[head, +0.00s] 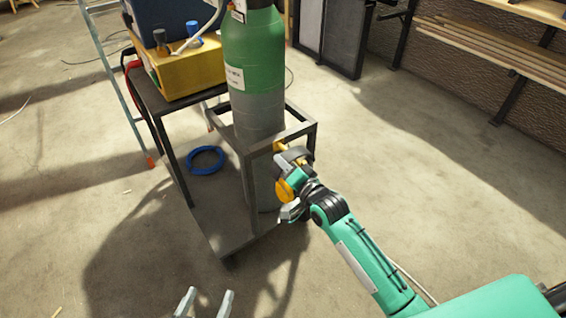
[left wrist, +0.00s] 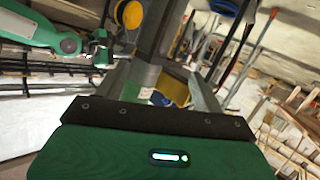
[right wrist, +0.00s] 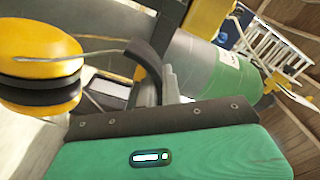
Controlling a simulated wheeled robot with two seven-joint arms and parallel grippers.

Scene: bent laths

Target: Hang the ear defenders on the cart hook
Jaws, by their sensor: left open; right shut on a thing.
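The ear defenders have yellow cups with black cushions and a dark headband. My right gripper (head: 298,172) is shut on the headband, close to the cart (head: 252,200). The right wrist view shows a cup (right wrist: 40,52) at left and the curved headband (right wrist: 147,62) at the fingers. The left wrist view also shows a cup (left wrist: 131,14). A small yellow piece (head: 279,146) shows at the rail; I cannot tell whether it is the hook. My left gripper (head: 205,302) is open and empty.
A green and grey gas cylinder (head: 255,75) stands in the cart. A yellow box (head: 190,70) sits on the cart's side shelf, and a blue ring (head: 206,159) lies below. A ladder (head: 108,70) stands behind.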

